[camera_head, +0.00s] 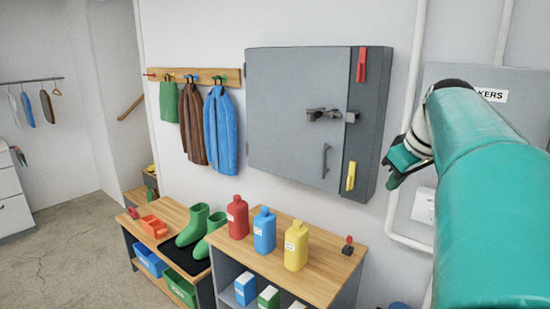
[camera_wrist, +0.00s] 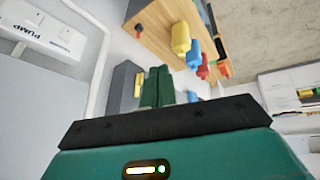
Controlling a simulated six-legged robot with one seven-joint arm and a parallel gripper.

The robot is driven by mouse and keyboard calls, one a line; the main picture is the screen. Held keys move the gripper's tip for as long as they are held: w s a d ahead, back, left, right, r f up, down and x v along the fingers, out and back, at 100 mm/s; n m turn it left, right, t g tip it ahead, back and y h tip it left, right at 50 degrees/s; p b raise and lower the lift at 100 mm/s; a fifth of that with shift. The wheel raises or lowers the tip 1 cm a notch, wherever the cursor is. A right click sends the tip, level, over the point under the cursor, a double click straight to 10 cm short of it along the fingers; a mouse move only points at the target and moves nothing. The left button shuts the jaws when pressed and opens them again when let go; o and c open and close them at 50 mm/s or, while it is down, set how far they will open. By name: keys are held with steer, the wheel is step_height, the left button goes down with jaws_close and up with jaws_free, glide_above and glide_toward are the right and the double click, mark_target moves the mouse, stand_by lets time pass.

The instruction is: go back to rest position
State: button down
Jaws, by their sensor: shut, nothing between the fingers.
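My gripper (camera_head: 392,178) is at the right of the head view, at the end of my raised teal arm. It is in front of the wall, just right of the grey wall cabinet (camera_head: 290,115) in the picture. In the wrist view, the two green fingers of my gripper (camera_wrist: 157,72) are together, with nothing between them. The cabinet door is closed against its frame, with a latch and a handle on it. Part of the cabinet (camera_wrist: 124,85) also shows behind the fingers in the wrist view.
A wooden bench (camera_head: 325,284) below holds red (camera_head: 237,218), blue (camera_head: 264,231) and yellow (camera_head: 296,246) bottles. Green boots (camera_head: 193,225) stand on a dark tray at left. Jackets (camera_head: 221,133) hang from a rack. A pipe (camera_head: 404,120) runs up the wall near my gripper. The left floor is clear.

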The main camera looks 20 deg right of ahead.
steer(key=s+a+f, duration=0.1)
steer(key=a+f, duration=0.3)
steer(key=a, duration=0.6)
steer(key=a+f, duration=0.4)
steer(key=a, duration=0.7)
steer(key=s+a+f+y, duration=0.1)
steer(key=s+a+f, duration=0.7)
steer(key=a+f, duration=0.3)
steer(key=shift+a+m, duration=0.2)
steer(key=shift+m, duration=0.1)
steer(key=shift+d+f, duration=0.1)
steer(key=shift+d, duration=0.05)
